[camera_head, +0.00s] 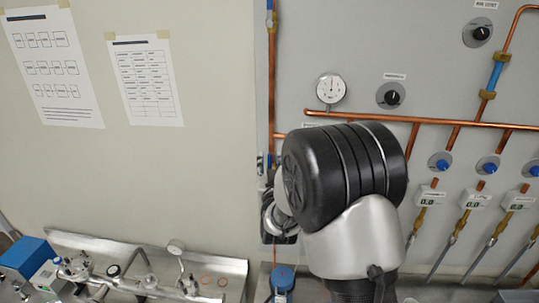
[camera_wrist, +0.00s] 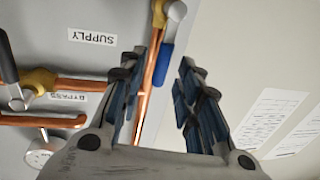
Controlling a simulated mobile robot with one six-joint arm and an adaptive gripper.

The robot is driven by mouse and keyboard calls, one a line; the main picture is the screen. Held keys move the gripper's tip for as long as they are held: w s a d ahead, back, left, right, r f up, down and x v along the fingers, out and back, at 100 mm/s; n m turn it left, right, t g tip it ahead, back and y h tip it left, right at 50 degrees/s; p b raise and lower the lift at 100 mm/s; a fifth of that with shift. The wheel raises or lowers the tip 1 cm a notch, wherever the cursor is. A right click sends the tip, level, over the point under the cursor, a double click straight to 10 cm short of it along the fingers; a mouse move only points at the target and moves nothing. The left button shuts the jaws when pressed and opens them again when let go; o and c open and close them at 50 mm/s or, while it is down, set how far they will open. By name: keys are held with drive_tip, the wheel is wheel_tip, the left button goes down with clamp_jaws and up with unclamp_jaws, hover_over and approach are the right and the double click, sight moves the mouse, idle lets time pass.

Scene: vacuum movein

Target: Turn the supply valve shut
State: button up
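In the wrist view, the upside-down SUPPLY label (camera_wrist: 92,37) is on the grey panel. Beside it is a brass valve body (camera_wrist: 158,12) with a round grey end. A blue lever handle (camera_wrist: 165,62) extends from there along a vertical copper pipe (camera_wrist: 153,75). My gripper (camera_wrist: 162,65) is open, its dark fingers apart on either side of the handle in the picture. I cannot tell how deep the handle sits between them, and no contact shows. In the head view, my arm hides most of the gripper and the valve.
A BYPASS label (camera_wrist: 72,95) and another brass valve (camera_wrist: 38,82) are close by in the wrist view. In the head view, a gauge (camera_head: 331,88), a black knob (camera_head: 390,95) and copper pipes (camera_head: 420,118) cover the panel. A metal tray (camera_head: 120,250) with fittings is lower left.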

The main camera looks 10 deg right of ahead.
drive_tip(key=shift+w+d, duration=0.15)
drive_tip(key=shift+w, duration=1.05)
drive_tip(key=shift+c, duration=0.4)
clamp_jaws()
